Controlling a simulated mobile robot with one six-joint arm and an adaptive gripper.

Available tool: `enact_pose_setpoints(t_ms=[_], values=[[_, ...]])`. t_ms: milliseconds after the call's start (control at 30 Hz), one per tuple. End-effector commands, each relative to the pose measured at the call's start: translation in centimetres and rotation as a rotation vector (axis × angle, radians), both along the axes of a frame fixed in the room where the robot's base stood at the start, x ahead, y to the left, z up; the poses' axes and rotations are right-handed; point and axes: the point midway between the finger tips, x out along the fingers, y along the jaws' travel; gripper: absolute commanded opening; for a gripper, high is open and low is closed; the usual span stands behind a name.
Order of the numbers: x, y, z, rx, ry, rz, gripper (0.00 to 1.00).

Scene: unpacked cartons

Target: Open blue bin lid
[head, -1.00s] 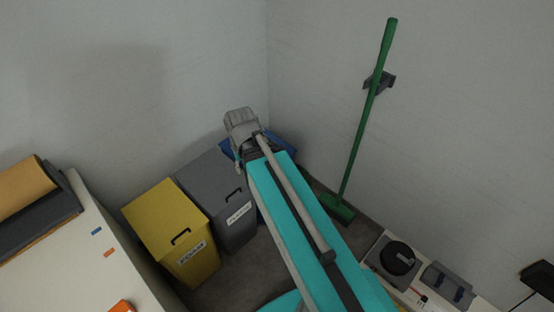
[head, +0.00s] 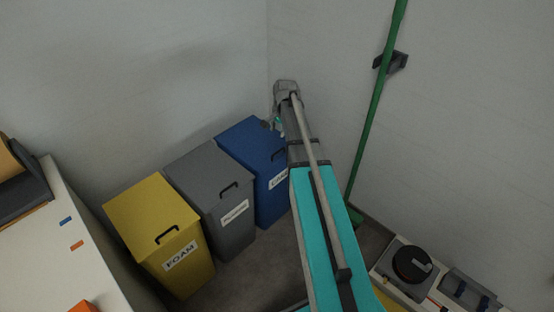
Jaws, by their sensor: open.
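The blue bin (head: 238,140) stands in the corner at the right end of a row of bins. Its lid looks shut, with a dark handle (head: 279,155) near the front edge. A white label on its front is partly covered by my arm. My gripper (head: 268,125) is small in the picture, above the right back part of the blue lid, below my arm's grey wrist. It is open and holds nothing that I can see. Whether it touches the lid I cannot tell.
A grey bin (head: 205,175) and a yellow bin (head: 150,210) labelled FOAM stand left of the blue one. A green broom (head: 372,120) hangs on the right wall. A white table (head: 60,250) is at left; a low bench with a black round item (head: 411,264) is at right.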

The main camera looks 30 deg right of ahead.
Motion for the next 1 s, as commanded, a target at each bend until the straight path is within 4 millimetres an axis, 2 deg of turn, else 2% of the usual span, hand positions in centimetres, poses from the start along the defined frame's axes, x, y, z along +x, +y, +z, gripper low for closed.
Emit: enact_pose_setpoints(t_ms=[33, 233, 733, 1000], values=[[0.9, -1.1, -1.2, 0.006, -0.004, -0.035, 0.50], [1.9, -3.2, -2.1, 0.022, -0.012, -0.120, 0.50], [1.9, -3.5, -2.1, 0.024, -0.013, -0.132, 0.50], [2.0, -3.4, -3.1, 0.024, -0.013, -0.132, 0.50]])
